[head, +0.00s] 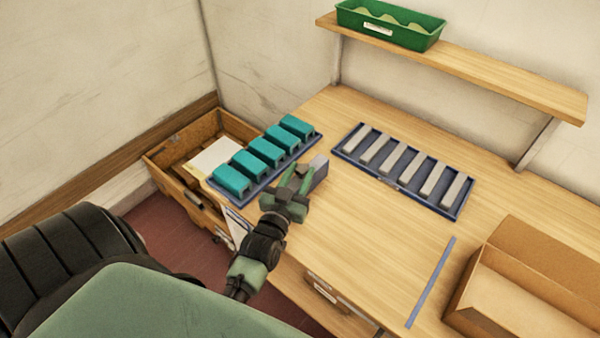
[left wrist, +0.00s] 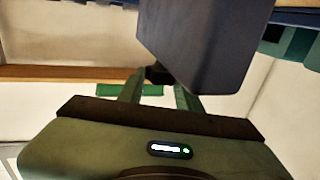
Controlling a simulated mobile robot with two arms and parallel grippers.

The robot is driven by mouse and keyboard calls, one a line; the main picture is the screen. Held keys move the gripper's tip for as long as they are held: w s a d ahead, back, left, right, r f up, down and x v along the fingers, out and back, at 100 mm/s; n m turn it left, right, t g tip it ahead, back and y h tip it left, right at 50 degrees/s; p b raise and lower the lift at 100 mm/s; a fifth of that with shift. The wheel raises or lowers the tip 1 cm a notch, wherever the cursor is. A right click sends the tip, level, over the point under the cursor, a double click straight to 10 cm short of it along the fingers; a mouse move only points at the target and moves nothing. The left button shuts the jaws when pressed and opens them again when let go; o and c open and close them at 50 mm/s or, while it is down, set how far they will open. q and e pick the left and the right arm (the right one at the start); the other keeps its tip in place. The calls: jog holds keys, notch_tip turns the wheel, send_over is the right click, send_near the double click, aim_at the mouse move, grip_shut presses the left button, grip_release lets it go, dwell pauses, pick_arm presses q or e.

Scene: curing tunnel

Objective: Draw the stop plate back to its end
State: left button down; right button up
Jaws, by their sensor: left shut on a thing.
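The stop plate, a grey upright block (head: 319,171), stands on the bench just right of the tray of teal blocks. My left gripper (head: 298,180) is at its near left side, shut on a small dark part of it. In the left wrist view the plate (left wrist: 205,45) looms large and dark blue-grey, and my left gripper's green fingers (left wrist: 160,78) meet at the dark grip by its lower left edge. The grip is mostly hidden by the fingers and the plate. My right gripper is not in view.
A blue tray (head: 240,200) holds several teal blocks; another blue tray (head: 464,206) holds several grey bars. A green bin (head: 385,32) sits on the shelf (head: 480,75). The bench middle is clear around a blue strip (head: 432,282).

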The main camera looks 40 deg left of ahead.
pick_arm(q)
jog(key=a, duration=0.7)
jog(key=shift+w, duration=0.3)
jog(key=shift+r, duration=0.1)
jog(key=c, duration=1.2)
grip_release()
jog(key=shift+a, duration=0.1)
jog(key=shift+o, duration=1.2)
jog(key=shift+a, duration=0.2)
